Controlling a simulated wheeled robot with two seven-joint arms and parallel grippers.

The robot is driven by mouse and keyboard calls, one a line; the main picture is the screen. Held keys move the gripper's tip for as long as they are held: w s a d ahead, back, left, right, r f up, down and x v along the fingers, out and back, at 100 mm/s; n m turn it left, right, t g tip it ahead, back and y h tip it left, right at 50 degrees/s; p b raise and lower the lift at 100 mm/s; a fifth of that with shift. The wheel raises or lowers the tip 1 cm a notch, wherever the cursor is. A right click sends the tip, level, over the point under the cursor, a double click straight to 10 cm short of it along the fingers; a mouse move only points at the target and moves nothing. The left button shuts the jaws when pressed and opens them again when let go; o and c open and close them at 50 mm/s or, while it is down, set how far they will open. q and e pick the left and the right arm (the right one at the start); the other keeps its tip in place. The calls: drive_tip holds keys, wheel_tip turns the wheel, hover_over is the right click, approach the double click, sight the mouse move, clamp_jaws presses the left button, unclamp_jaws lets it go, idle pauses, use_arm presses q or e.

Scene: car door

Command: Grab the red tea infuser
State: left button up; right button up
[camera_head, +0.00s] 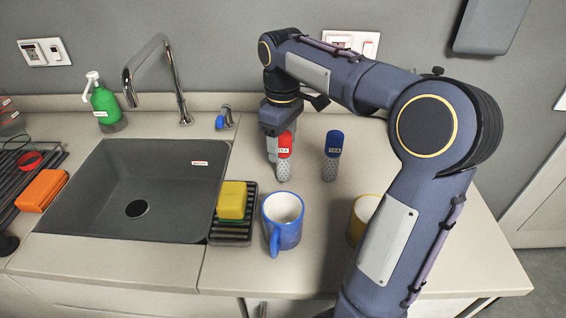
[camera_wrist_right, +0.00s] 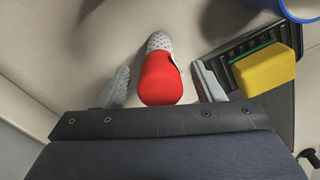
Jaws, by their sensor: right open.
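The red tea infuser (camera_head: 284,157) has a red top with a white label and a perforated grey lower part. It stands upright on the counter behind the blue mug (camera_head: 282,220). My right gripper (camera_head: 272,148) reaches down at it from behind. In the right wrist view the red infuser (camera_wrist_right: 160,80) lies between the two open fingers (camera_wrist_right: 160,85), with a visible gap on each side. A similar blue tea infuser (camera_head: 332,155) stands to its right. My left gripper is not in view.
A yellow sponge (camera_head: 232,200) sits on a black rack (camera_head: 231,235) beside the sink (camera_head: 130,195). A yellow mug (camera_head: 362,215) is partly hidden by my right arm. A faucet (camera_head: 165,80) and green bottle (camera_head: 104,102) stand behind the sink. Counter between infusers is clear.

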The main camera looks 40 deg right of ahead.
clamp_jaws()
idle(0.4)
drive_tip(key=shift+r, duration=0.1)
